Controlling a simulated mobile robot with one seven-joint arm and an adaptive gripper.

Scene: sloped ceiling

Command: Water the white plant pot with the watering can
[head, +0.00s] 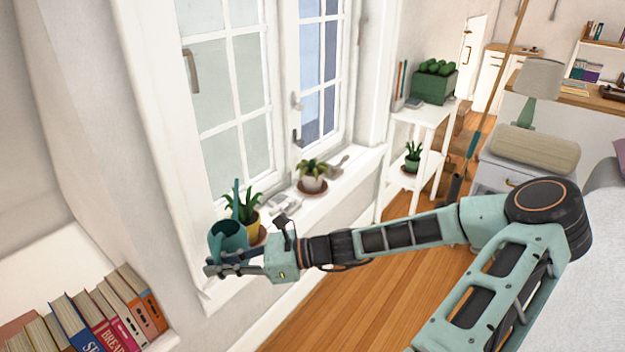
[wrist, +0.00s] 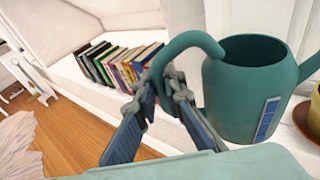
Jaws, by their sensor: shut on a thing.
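The teal watering can (head: 228,238) is at the near left end of the window sill, upright. My gripper (head: 212,269) is at its near side. In the wrist view, my gripper (wrist: 164,88) is shut on the curved handle of the watering can (wrist: 245,95), and the can's open top faces up. I cannot tell whether its base touches the sill.
A yellow pot (head: 252,221) with a spiky plant stands right beside the can. Small items (head: 284,203) and a trowel (head: 338,166) lie on the sill. Books (head: 95,312) stand at lower left. The window (head: 235,90) rises behind. The wooden floor (head: 350,300) is clear.

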